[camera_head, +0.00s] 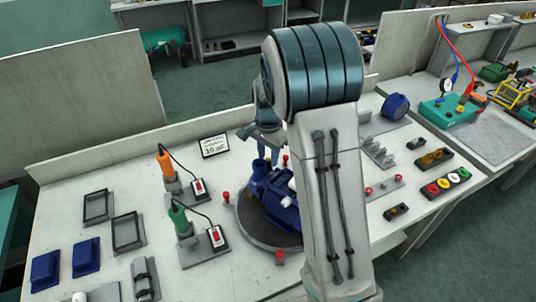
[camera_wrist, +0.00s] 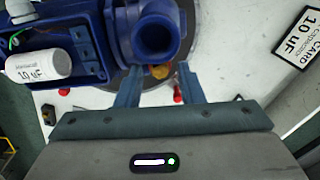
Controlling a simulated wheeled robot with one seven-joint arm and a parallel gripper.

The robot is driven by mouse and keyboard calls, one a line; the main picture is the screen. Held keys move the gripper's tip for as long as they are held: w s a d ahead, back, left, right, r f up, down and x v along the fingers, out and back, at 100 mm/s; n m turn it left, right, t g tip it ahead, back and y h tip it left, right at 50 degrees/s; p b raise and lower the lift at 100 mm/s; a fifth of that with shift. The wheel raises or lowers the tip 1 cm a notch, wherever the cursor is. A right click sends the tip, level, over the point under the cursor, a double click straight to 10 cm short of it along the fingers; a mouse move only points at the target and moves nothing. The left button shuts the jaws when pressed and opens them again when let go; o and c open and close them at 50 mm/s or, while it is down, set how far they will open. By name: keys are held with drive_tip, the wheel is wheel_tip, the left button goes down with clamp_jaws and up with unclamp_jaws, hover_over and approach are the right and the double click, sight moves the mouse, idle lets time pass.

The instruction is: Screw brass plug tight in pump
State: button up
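The blue pump (camera_head: 277,205) sits on a round grey turntable (camera_head: 248,226), partly hidden behind my arm. In the wrist view the pump (camera_wrist: 98,35) shows its open round port and an open box with a white capacitor (camera_wrist: 38,66) marked 10 uF. A small brass-coloured piece, seemingly the plug (camera_wrist: 160,71), shows beside the pump body below the port. My gripper (camera_wrist: 160,80) is open, its two fingers apart on either side of the brass piece with visible gaps. I cannot tell how deep the plug sits. In the head view my gripper (camera_head: 266,148) is just above the pump.
Orange (camera_head: 166,165) and green (camera_head: 180,221) handled tools stand to the left, with blue covers (camera_head: 86,257) and dark frames. Red knobs surround the turntable. A button strip (camera_head: 447,183) lies at right.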

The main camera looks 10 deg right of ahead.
drive_tip(key=n, duration=0.2)
drive_tip(key=shift+n+b, duration=0.3)
drive_tip(key=shift+b, duration=0.05)
drive_tip(key=shift+n, duration=0.5)
drive_tip(key=shift+n+b, duration=0.3)
drive_tip(key=shift+n, duration=1.4)
clamp_jaws()
drive_tip(key=shift+m, duration=1.8)
drive_tip(key=m+p, duration=0.1)
drive_tip(key=m, duration=0.2)
